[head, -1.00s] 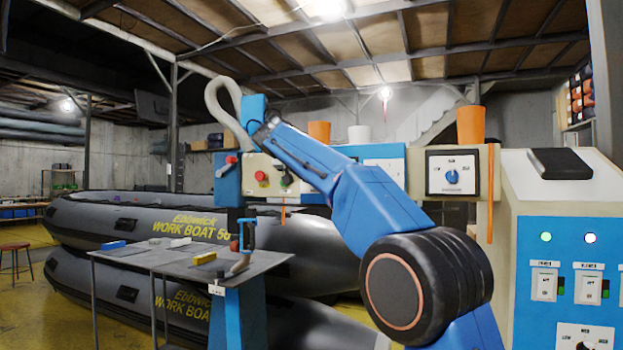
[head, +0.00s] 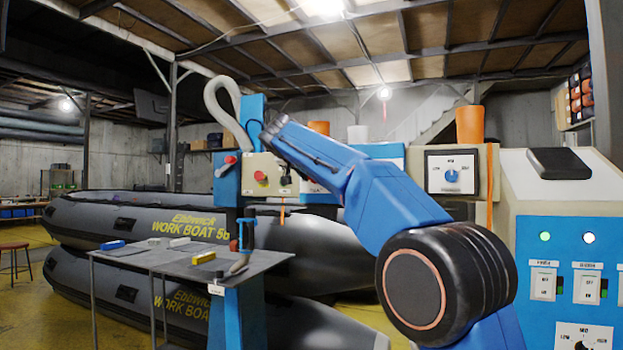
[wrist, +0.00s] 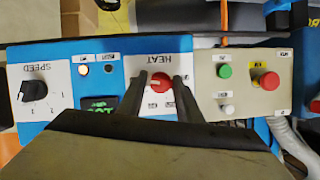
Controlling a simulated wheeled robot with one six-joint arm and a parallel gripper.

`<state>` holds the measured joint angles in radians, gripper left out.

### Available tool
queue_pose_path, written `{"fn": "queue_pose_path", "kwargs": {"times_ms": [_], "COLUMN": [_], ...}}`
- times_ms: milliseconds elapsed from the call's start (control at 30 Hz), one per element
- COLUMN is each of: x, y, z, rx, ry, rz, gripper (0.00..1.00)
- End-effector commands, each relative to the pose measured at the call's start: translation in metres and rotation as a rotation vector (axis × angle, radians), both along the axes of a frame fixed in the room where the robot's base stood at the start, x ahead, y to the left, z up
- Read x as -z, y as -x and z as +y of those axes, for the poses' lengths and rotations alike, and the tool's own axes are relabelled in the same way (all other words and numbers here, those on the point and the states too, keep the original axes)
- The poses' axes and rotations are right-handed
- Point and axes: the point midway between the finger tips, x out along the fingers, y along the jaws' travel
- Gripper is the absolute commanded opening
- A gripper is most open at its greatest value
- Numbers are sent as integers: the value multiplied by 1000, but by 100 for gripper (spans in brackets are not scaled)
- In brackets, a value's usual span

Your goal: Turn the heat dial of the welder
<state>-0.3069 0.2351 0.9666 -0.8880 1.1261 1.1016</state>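The welder's red heat dial (wrist: 160,83) is on a white plate marked HEAT (wrist: 150,62) in the wrist view, where the lettering appears upside down. A pale pointer line shows on the dial. My gripper (wrist: 161,80) is in front of the plate, with one dark finger at each side of the dial. The fingers are apart, and I cannot tell whether they touch the dial. In the head view my blue arm covers the heat dial and the gripper.
A black SPEED dial (wrist: 34,90) is left of the heat plate. A beige panel (wrist: 240,75) at right carries a green button (wrist: 225,71) and a red button (wrist: 268,81). In the head view, a grey table (head: 190,258) stands left and a blue-fronted cabinet (head: 560,215) right.

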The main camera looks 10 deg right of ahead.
Motion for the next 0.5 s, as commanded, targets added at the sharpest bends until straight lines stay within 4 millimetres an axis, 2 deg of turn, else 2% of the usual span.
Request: {"fn": "queue_pose_path", "kwargs": {"times_ms": [33, 67, 100, 500], "x": [1, 1, 1, -3], "y": [0, 0, 0, 6], "z": [-1, -1, -1, 4], "rx": [2, 2, 2, 0], "ry": [-1, -1, 0, 0], "rz": [3, 3, 2, 0], "gripper": [42, 49, 51, 51]}}
